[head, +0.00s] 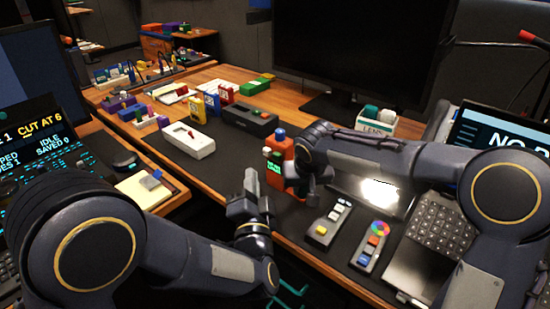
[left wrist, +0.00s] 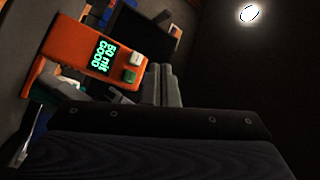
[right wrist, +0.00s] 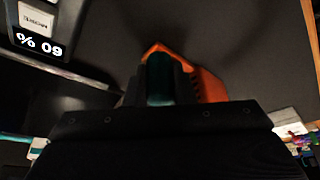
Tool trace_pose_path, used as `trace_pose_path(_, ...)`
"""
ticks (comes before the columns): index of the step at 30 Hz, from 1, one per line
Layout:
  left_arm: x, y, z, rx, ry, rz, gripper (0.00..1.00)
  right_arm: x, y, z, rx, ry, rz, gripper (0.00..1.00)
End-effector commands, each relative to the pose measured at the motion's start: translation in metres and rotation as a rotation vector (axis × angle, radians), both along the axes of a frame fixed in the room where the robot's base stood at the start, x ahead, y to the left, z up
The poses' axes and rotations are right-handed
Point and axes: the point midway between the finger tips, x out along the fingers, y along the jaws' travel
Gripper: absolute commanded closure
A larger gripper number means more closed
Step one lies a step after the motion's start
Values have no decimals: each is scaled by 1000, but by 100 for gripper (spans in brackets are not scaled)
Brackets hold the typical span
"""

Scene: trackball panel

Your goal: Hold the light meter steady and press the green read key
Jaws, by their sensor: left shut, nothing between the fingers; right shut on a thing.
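The orange light meter (head: 274,170) stands upright on the dark mat, with a blue top and a lit green display. My right gripper (head: 298,180) is shut on it from the right; the right wrist view shows its orange body (right wrist: 208,84) at the fingers. My left gripper (head: 250,180) is shut and empty, just left of the meter's face. In the left wrist view the meter (left wrist: 77,38) shows its display, a white key (left wrist: 136,59) and the green read key (left wrist: 129,76). The left fingertips (left wrist: 160,76) are close to the keys; contact cannot be told.
A yellow-button remote (head: 322,230) and a remote with a colour wheel (head: 372,245) lie in front right. A laptop (head: 425,245) is at the right. A white switch box (head: 188,140) and a dark box (head: 248,120) lie behind left. The mat between them and the meter is clear.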

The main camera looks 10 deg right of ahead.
Motion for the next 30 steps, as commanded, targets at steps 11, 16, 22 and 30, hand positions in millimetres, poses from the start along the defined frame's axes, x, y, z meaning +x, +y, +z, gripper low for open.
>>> trace_pose_path(11,-1,0,0,0,0,0,100,-1,0,-2,-1,4,0,100)
trace_pose_path(16,-14,0,2,-1,-1,-2,100,-1,0,-2,-1,4,0,100)
trace_pose_path(22,-29,0,5,-1,-1,-2,100,-1,0,-2,-1,4,0,100)
trace_pose_path(30,-51,1,8,0,0,-2,100,-1,0,-2,-1,4,0,100)
